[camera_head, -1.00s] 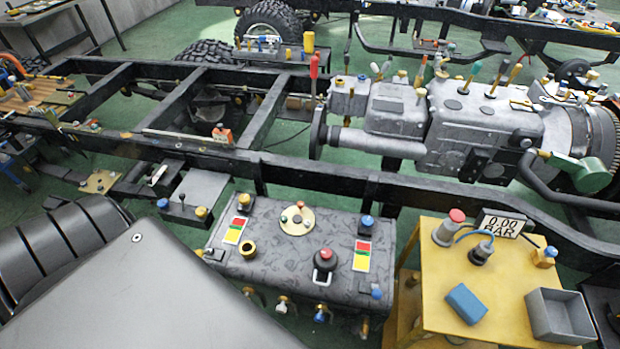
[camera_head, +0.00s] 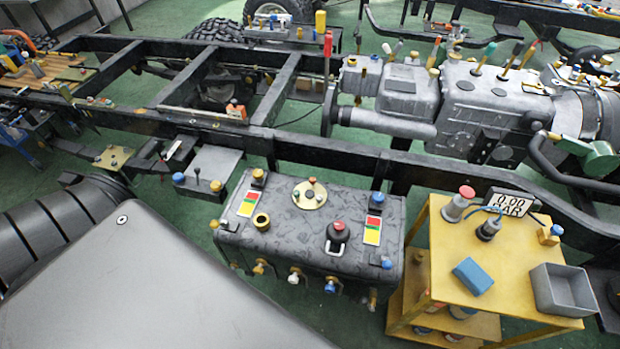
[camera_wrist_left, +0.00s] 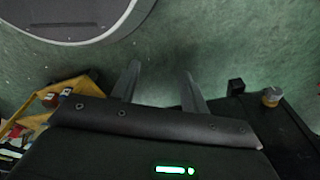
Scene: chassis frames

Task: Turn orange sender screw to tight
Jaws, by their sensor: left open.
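A dark grey, patterned tank (camera_head: 285,235) lies beside the chassis rail in the head view. On its top is a round brass sender plate (camera_head: 299,200) with a small reddish-orange knob (camera_head: 311,181) and a few other small fittings. I cannot tell for sure which fitting is the orange sender screw or how tight it is. My left gripper (camera_wrist_left: 160,88) shows only in the left wrist view, open and empty, with its fingers apart over green floor. It is away from the tank. My right gripper is in neither view.
A yellow table (camera_head: 435,270) right of the tank holds a blue block (camera_head: 473,276), a grey bin (camera_head: 562,289) and a gauge display (camera_head: 510,203). The black chassis rail (camera_head: 350,155) runs behind the tank.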

